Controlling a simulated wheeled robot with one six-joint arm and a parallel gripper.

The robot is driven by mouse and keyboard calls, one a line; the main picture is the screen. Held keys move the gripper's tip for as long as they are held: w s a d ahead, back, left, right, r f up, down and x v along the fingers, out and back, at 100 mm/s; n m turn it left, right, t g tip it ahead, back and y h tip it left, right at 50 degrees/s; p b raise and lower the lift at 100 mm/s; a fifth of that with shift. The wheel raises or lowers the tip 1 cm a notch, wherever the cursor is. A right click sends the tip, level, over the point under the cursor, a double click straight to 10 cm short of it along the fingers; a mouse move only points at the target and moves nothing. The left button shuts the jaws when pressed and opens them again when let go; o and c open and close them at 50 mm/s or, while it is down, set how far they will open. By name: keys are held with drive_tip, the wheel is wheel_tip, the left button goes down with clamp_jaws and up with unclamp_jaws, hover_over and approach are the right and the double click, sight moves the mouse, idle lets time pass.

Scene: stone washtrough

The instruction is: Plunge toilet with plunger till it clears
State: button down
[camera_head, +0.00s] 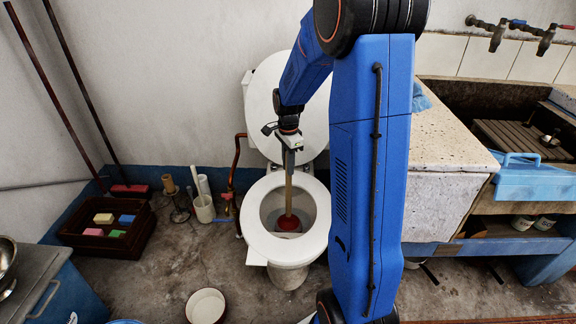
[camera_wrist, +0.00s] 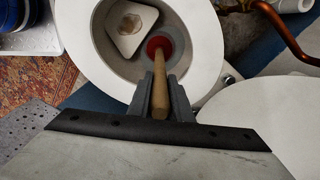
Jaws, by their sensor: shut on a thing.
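The white toilet (camera_head: 257,237) stands against the back wall with its lid raised, and its bowl also shows in the wrist view (camera_wrist: 95,40). The plunger (camera_head: 288,222) has a wooden handle and a red rubber cup. Its cup is inside the bowl, towards one side of the basin in the wrist view (camera_wrist: 158,44). My gripper (camera_head: 289,150) is above the bowl and shut on the plunger's wooden handle, with grey fingers on both sides of it in the wrist view (camera_wrist: 160,95). The handle stands near upright in the head view. I cannot tell whether the cup presses on the bowl's bottom.
A brown crate (camera_head: 72,238) with coloured sponges sits at the left. A white cylinder holder (camera_head: 204,212) and a copper pipe (camera_head: 237,165) are close left of the toilet. A round white bowl (camera_head: 206,306) lies in front. A stone counter (camera_head: 445,140) stands right.

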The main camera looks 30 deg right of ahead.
drive_tip(key=shift+w, duration=0.1)
drive_tip(key=shift+r, duration=3.1)
wheel_tip(320, 180, down, 6)
drive_tip(key=shift+r, duration=3.05)
wheel_tip(320, 180, up, 20)
idle(0.6)
